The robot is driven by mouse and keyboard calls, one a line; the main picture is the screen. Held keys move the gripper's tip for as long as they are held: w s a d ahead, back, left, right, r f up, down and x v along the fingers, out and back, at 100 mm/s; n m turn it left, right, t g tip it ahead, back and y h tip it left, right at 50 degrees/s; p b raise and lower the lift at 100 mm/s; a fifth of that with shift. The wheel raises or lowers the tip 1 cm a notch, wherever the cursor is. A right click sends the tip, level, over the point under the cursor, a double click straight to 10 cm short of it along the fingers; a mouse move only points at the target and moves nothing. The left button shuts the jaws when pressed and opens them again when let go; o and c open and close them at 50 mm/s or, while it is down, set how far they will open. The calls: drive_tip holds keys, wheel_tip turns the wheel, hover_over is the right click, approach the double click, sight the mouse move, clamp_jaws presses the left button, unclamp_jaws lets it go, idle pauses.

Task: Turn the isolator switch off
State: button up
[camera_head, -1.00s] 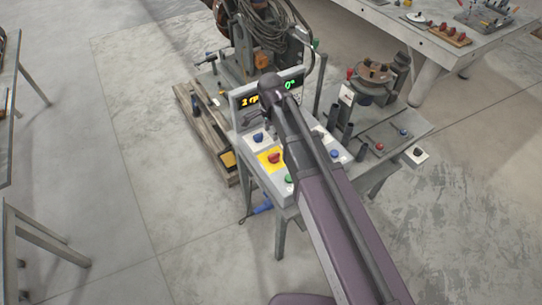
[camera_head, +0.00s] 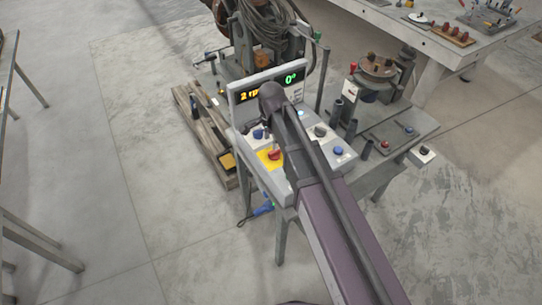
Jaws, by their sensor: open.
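The grey control console (camera_head: 238,92) stands on the bench, with a lit display along its top. A red knob (camera_head: 275,154) sits on a yellow plate on its sloped panel. A small pale box with a dark knob (camera_head: 423,151) is at the bench's right corner. No label is readable, so I cannot tell for certain which one is the isolator switch, nor its setting. My gripper (camera_head: 267,131) is over the console's left part, small and mostly hidden by my dark wrist. It is open, above and just behind the red knob, and holds nothing that I can see.
A blue knob (camera_head: 338,152) is on the panel right of my arm. A round chuck-like fixture (camera_head: 377,68) and upright dark tubes stand at the right. A wooden pallet (camera_head: 205,140) lies on the floor at left. A motor with coiled cable (camera_head: 264,28) is behind the console.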

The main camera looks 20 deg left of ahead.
sight(271, 152)
drive_tip(key=shift+f+b, duration=3.05)
drive_tip(key=shift+f, duration=0.25)
clamp_jaws()
